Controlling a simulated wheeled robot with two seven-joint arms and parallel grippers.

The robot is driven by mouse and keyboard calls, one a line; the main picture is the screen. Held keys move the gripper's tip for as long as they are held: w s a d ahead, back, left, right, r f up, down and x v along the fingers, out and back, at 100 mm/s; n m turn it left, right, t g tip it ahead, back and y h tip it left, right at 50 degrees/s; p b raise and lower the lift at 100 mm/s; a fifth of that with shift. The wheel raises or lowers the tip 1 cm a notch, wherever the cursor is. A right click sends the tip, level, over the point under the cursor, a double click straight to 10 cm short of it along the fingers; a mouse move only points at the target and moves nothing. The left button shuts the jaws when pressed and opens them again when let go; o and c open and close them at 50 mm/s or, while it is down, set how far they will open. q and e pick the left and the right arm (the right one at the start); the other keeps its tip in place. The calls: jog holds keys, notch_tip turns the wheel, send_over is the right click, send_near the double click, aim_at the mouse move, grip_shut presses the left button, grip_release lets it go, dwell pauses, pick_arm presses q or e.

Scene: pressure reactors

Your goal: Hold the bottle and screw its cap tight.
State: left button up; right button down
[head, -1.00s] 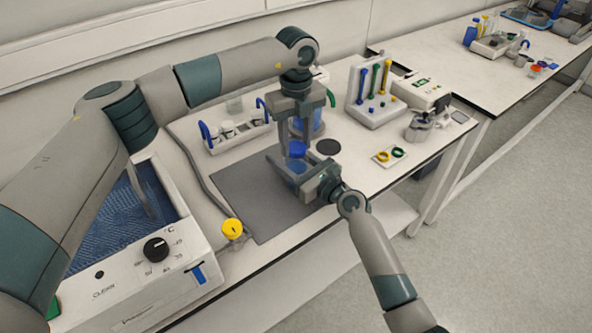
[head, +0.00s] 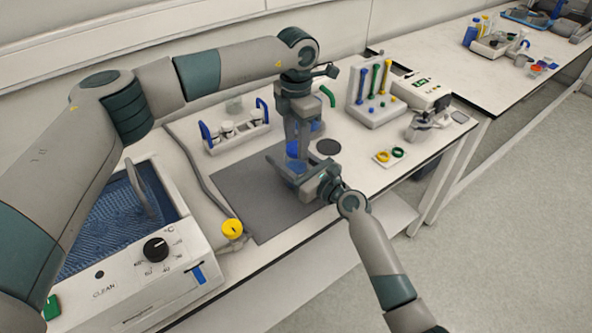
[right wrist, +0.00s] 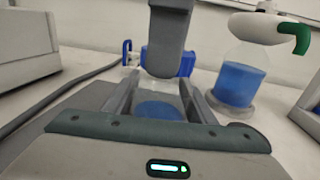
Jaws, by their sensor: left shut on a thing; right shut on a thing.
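The bottle (head: 293,168), clear with blue liquid, is upright above the grey mat (head: 240,195). My right gripper (head: 295,169) is shut around its body; in the right wrist view the bottle (right wrist: 160,108) shows between both fingers. The blue cap (head: 292,148) is at the bottle's mouth, and in the right wrist view the cap (right wrist: 186,62) is partly behind a finger. My left gripper (head: 297,150) points down from above, shut on the cap. I cannot tell how far the cap is threaded on.
A larger vessel with blue liquid (right wrist: 238,82) stands close behind. A white rack (head: 238,138) with blue handles is behind left, and a water bath (head: 165,270) at front left. A dark disc (head: 327,147) and a tray with rings (head: 390,157) lie to the right.

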pick_arm(q)
jog(key=m, duration=0.7)
jog(key=shift+m, duration=0.3)
jog(key=o, duration=1.2)
jog(key=shift+c, duration=0.2)
jog(key=shift+r, duration=2.25)
jog(key=shift+c, duration=0.4)
jog(key=n, duration=0.2)
jog(key=r+n, duration=0.1)
jog(key=n, duration=0.3)
jog(key=shift+r+n, duration=0.3)
jog(key=shift+r, duration=0.05)
jog(key=n, duration=0.2)
jog(key=r+n, duration=0.1)
jog(key=n, duration=0.3)
jog(key=shift+r+n, duration=0.3)
jog(key=shift+r, duration=0.05)
